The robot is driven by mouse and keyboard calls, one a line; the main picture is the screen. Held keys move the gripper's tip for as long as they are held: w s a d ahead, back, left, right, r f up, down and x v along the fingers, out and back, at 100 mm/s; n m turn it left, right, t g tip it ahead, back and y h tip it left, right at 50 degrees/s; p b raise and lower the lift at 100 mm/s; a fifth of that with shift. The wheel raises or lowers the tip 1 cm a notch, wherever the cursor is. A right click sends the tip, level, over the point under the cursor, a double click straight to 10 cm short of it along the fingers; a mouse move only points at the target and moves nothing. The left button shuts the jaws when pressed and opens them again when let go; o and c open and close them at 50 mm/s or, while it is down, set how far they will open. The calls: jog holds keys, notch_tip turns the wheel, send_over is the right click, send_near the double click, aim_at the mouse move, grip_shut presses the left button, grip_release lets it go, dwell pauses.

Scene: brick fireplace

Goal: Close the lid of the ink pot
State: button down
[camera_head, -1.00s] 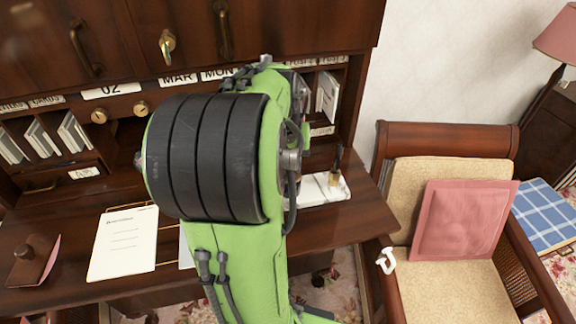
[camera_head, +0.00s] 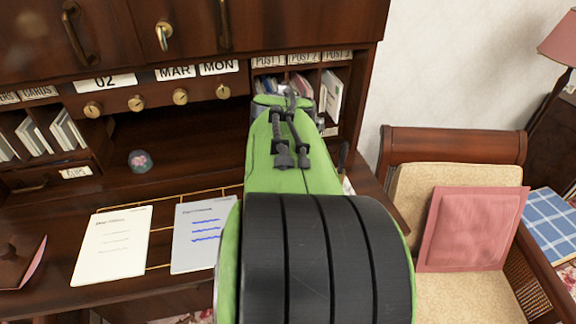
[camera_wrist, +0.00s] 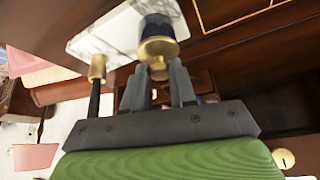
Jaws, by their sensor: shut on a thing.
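The ink pot (camera_wrist: 157,27) is dark blue and stands on a white marble base (camera_wrist: 110,35) in the wrist view. Its brass lid (camera_wrist: 157,48) sits at the pot's mouth, in line with it; I cannot tell whether it is fully seated. My gripper (camera_wrist: 160,80) is shut on the lid's small brass knob, which shows between the fingertips. In the head view my arm hides the pot, the lid and the gripper.
A brass holder (camera_wrist: 97,68) with a black pen (camera_wrist: 94,100) stands close beside my gripper. On the desk lie a cream sheet (camera_head: 111,245) and a grey-white sheet (camera_head: 201,236). A round paperweight (camera_head: 140,161) sits further back. A chair cushion (camera_head: 470,230) is at the right.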

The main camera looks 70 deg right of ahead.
jog(key=c, duration=0.9)
grip_release()
jog(key=shift+r, duration=0.1)
jog(key=p+v, duration=1.3)
jog(key=v, duration=0.2)
jog(key=shift+r, duration=0.25)
jog(key=shift+a, duration=0.15)
